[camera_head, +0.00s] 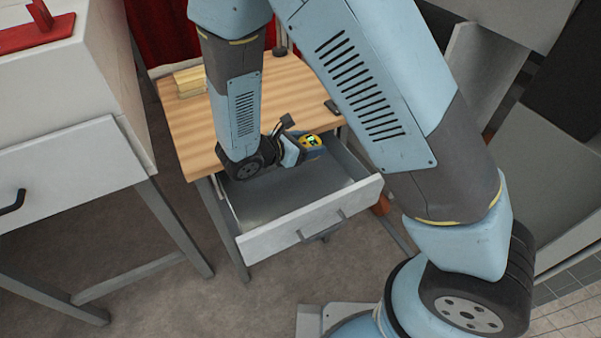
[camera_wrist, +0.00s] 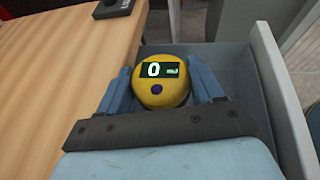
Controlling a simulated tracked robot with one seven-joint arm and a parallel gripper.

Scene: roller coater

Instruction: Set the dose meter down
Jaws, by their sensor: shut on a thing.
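The dose meter (camera_wrist: 163,89) is a round yellow device with a dark display reading "0" and a dark purple button. My gripper (camera_wrist: 165,90) is shut on it, with a blue finger on each side of it in the wrist view. In the head view the dose meter (camera_head: 310,141) shows at the end of my gripper (camera_head: 303,146), at the back right of the open drawer (camera_head: 309,218). The meter's underside is hidden, so I cannot tell whether it touches anything.
The wooden desk top (camera_head: 185,125) lies beside and behind the drawer. A small dark box (camera_head: 332,107) lies near its right edge, and yellowish blocks (camera_head: 189,82) lie at its back left. The drawer floor (camera_head: 270,205) looks empty. A white cabinet (camera_head: 60,170) stands at left.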

